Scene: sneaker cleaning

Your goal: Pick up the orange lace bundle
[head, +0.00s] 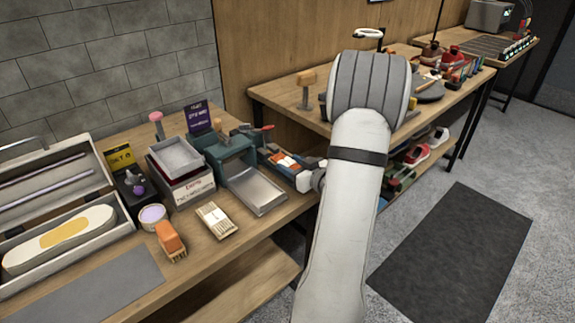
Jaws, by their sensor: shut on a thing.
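An orange bundle (170,241) with paler strand-like ends sits on the wooden bench at the left, in front of a small round tub. My arm rises through the middle of the head view and bends at the top.
The tub (152,216), a grey mat (95,290), an open case (95,215) with a shoe-shaped piece, a grey tray (176,156) on a box and a teal device (232,160) crowd the bench. A second bench (290,93) stands behind. A dark floor mat (450,255) is clear.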

